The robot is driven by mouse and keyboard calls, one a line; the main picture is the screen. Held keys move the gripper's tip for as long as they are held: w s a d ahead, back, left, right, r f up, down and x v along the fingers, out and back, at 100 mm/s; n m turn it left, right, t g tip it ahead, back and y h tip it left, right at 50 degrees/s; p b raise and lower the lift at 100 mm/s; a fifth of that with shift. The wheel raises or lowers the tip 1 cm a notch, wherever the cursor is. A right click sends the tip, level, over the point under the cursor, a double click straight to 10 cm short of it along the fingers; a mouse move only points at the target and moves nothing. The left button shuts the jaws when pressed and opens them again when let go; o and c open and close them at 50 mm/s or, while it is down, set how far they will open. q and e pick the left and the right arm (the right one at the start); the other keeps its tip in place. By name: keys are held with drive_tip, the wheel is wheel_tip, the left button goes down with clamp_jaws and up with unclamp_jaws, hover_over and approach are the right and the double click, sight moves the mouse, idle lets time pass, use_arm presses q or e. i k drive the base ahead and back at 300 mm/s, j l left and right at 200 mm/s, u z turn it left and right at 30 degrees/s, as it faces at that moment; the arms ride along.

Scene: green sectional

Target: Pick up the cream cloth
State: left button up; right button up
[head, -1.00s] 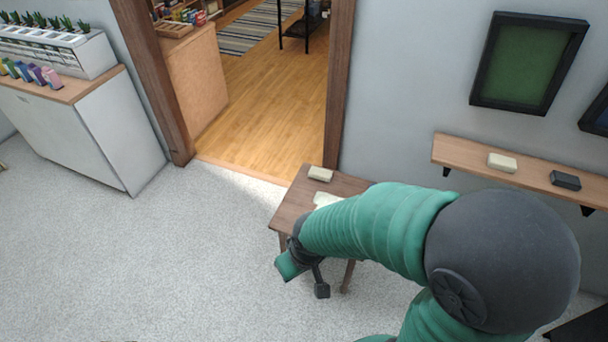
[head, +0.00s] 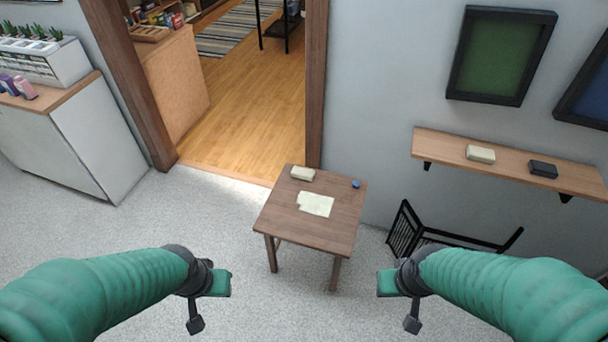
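The cream cloth (head: 316,204) lies flat on the small brown wooden table (head: 284,222), near the middle of its top. My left gripper (head: 209,304) is in front of the table to the left, apart from it, with its two fingers spread and nothing between them. My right gripper (head: 398,306) is in front of the table to the right, also with its fingers spread and empty. Neither gripper touches the cloth, which is fully in view.
A cream block (head: 302,173) and a small blue object (head: 356,184) sit at the table's back edge. A black rack (head: 408,230) stands right of the table. A wall shelf (head: 510,163) is at the right, and a doorway opens behind. Carpet at left is clear.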

sight(298, 172)
drive_tip(key=i+j, duration=0.45)
drive_tip(key=i, duration=0.2)
drive_tip(key=i+j, duration=0.45)
drive_tip(key=i, duration=0.2)
drive_tip(key=i+j+z, duration=0.2)
drive_tip(key=z, duration=0.2)
drive_tip(key=i+j+z, duration=0.35)
drive_tip(key=j+z, duration=0.2)
drive_tip(key=z, duration=0.9)
